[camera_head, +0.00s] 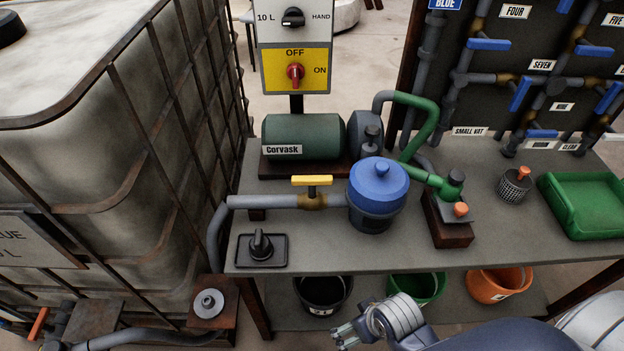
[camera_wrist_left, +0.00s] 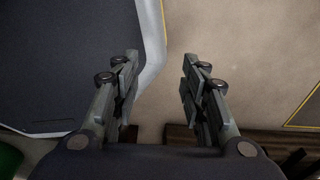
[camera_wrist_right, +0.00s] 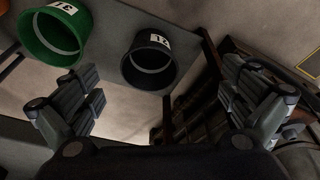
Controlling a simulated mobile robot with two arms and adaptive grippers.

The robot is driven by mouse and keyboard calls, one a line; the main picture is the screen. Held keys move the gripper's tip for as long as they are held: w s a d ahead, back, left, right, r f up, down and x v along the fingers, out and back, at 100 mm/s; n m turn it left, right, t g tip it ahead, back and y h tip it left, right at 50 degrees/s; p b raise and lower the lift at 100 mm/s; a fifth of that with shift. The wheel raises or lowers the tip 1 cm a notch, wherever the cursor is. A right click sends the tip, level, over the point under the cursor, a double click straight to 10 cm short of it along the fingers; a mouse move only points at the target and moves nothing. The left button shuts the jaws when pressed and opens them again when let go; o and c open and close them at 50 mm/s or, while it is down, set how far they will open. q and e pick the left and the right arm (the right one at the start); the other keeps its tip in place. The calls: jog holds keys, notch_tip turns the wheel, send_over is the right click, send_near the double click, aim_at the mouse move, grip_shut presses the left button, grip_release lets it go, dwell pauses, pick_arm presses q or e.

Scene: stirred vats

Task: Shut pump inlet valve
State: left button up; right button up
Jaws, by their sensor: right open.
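The inlet valve is a brass body on the grey pipe with a yellow lever (camera_head: 312,181), left of the blue-lidded pot (camera_head: 378,186). The lever lies along the pipe. The green pump motor (camera_head: 303,137), marked Corvask, sits behind it. My right gripper (camera_head: 343,334) is in front of the bench, low and below the lever in the picture, touching nothing I can see. It is open and empty in the right wrist view (camera_wrist_right: 155,100). My left gripper (camera_wrist_left: 159,90) shows only in the left wrist view, with its fingers apart and nothing between them.
The grey bench (camera_head: 320,250) has clear top in front of the pipe. A black knob (camera_head: 261,245) stands at its left. Black, green and orange buckets (camera_head: 322,291) are beneath. A caged tank (camera_head: 120,130) borders the left. A red switch (camera_head: 295,72) is behind; a green tray (camera_head: 585,205) is right.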

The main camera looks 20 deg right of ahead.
jog(key=w+a+r+n+y, duration=0.3)
jog(key=w+a+r+n, duration=0.6)
jog(key=a+r+n, duration=0.2)
jog(key=w+r+n, duration=0.1)
jog(key=w+n, duration=0.2)
jog(key=n, duration=0.1)
jog(key=w+a+r+n+g, duration=0.1)
jog(key=w+n, duration=0.2)
jog(key=w, duration=0.1)
jog(key=w+r+n+g+h, duration=0.1)
jog(key=w+r+n, duration=0.1)
jog(key=w+n, duration=0.1)
jog(key=shift+w+a+r+n, duration=0.1)
jog(key=shift+w+a+n, duration=0.3)
jog(key=shift+n, duration=0.4)
jog(key=w+d+r+n+h, duration=0.1)
jog(key=w+d+r+n, duration=0.2)
jog(key=w+r+n, duration=0.1)
notch_tip(320, 180, up, 10)
jog(key=n+g+h, duration=0.1)
jog(key=n, duration=0.3)
send_over(312, 178)
jog(key=shift+d+f, duration=0.1)
pick_arm(q)
jog(key=shift+w+r+p, duration=0.3)
jog(key=shift+w, duration=0.25)
pick_arm(e)
notch_tip(312, 178, down, 10)
jog(key=shift+f, duration=0.25)
jog(key=c, duration=1)
